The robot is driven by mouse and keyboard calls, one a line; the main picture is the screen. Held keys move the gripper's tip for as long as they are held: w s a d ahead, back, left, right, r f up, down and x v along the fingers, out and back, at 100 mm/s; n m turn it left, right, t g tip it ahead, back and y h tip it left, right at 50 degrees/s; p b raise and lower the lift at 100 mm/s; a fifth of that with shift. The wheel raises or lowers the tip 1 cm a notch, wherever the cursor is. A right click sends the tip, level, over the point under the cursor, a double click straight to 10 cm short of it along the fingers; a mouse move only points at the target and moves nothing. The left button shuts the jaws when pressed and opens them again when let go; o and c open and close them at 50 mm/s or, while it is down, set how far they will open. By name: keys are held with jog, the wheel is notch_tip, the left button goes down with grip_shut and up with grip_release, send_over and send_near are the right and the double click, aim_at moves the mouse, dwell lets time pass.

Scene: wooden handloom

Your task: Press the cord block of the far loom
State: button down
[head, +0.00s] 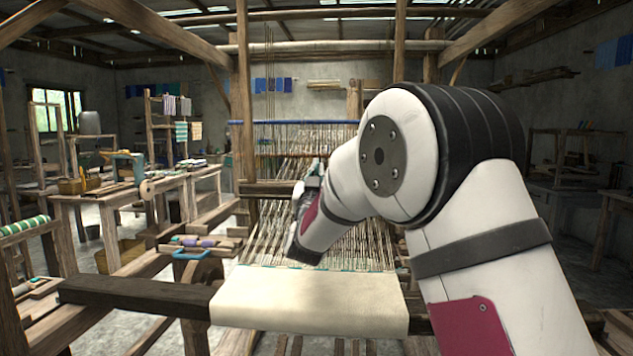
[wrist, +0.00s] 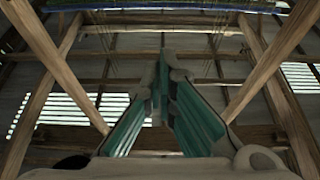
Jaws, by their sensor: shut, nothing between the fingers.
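A wooden loom stands in front of me, with pale warp threads (head: 262,225) and a cream cloth (head: 310,302) over its front beam. A blue-topped row of cords (head: 292,123) hangs across it further back. I cannot pick out a cord block with certainty in either view. My gripper (head: 312,172) is over the warp, partly hidden behind my own wrist. In the wrist view its teal-padded fingers (wrist: 164,75) point up toward the roof, shut and empty. A blue edge (wrist: 170,5) runs along the top of that view.
Upright wooden posts (head: 244,100) and a cross rail (head: 275,188) frame the loom. At left are a bench with a blue-handled tray (head: 195,250) and a cluttered table (head: 95,195). Roof beams (wrist: 45,60) fill the wrist view.

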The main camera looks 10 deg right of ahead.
jog(key=shift+w+d+f, duration=0.2)
jog(key=shift+w+f, duration=0.2)
jog(key=shift+w, duration=0.25)
jog(key=shift+w+d+f, duration=0.25)
jog(key=shift+w+f, duration=0.1)
jog(key=shift+w, duration=0.3)
jog(key=shift+w+d+f, duration=0.2)
jog(key=shift+w+f, duration=0.2)
jog(key=shift+w, duration=0.25)
jog(key=shift+b, duration=0.3)
